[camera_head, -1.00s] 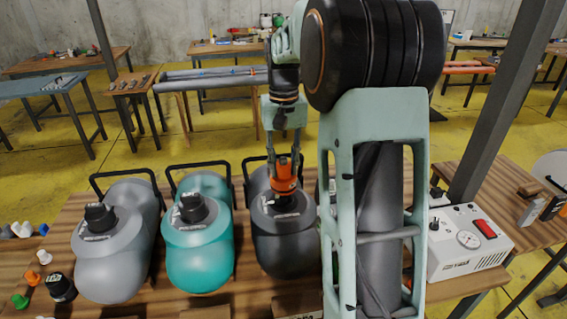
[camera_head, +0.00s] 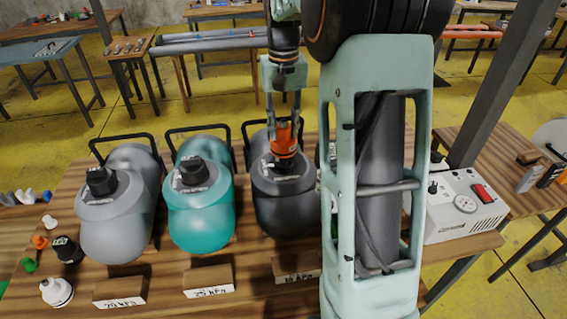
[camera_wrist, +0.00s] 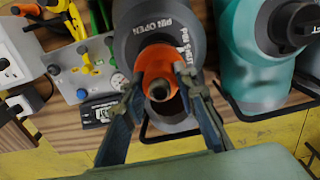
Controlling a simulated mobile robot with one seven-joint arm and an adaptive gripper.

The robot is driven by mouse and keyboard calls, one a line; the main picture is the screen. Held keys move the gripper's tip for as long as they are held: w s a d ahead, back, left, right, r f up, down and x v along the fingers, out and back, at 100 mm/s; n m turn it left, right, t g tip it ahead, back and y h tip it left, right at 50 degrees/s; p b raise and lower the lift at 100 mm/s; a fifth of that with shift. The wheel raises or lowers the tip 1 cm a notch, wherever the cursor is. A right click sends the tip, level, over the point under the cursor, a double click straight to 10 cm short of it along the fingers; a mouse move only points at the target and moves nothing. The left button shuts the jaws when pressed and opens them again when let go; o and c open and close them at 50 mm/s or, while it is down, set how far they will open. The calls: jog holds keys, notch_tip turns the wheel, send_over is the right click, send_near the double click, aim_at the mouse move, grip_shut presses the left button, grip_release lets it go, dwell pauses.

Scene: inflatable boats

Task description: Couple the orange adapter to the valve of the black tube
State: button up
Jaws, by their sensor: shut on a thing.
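The black tube (camera_head: 284,212) lies on the wooden table, right of a teal and a grey tube. Its valve is at the top of its upper end, mostly hidden under the orange adapter (camera_head: 285,142). My gripper (camera_head: 284,122) is shut on the adapter and holds it upright at the valve. In the wrist view, the orange adapter (camera_wrist: 157,62) sits between the fingers of my gripper (camera_wrist: 160,88), over the black tube (camera_wrist: 128,22). "PIN OPEN" and "PIN SHUT" are printed around the valve. I cannot tell whether the adapter is fully seated or locked.
The teal tube (camera_head: 202,215) and grey tube (camera_head: 118,222) have black valve caps. Wooden pressure labels stand in front. Small coloured adapters and a white fitting (camera_head: 57,291) lie at left. A white box with a gauge (camera_head: 465,204) stands at right. My arm covers the table right of the black tube.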

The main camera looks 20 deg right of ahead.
aim_at(284, 142)
jog(key=shift+f+b, duration=0.7)
jog(key=shift+f, duration=0.5)
jog(key=shift+f, duration=0.2)
jog(key=shift+f, duration=0.25)
jog(key=shift+f+b, duration=0.65)
jog(key=shift+f, duration=0.15)
dwell(0.3)
dwell(0.4)
jog(key=m, duration=0.4)
jog(key=shift+p, duration=0.35)
jog(key=shift+r+m, duration=0.1)
jog(key=shift+m, duration=0.8)
jog(key=shift+m+p, duration=0.4)
jog(key=shift+m, duration=0.8)
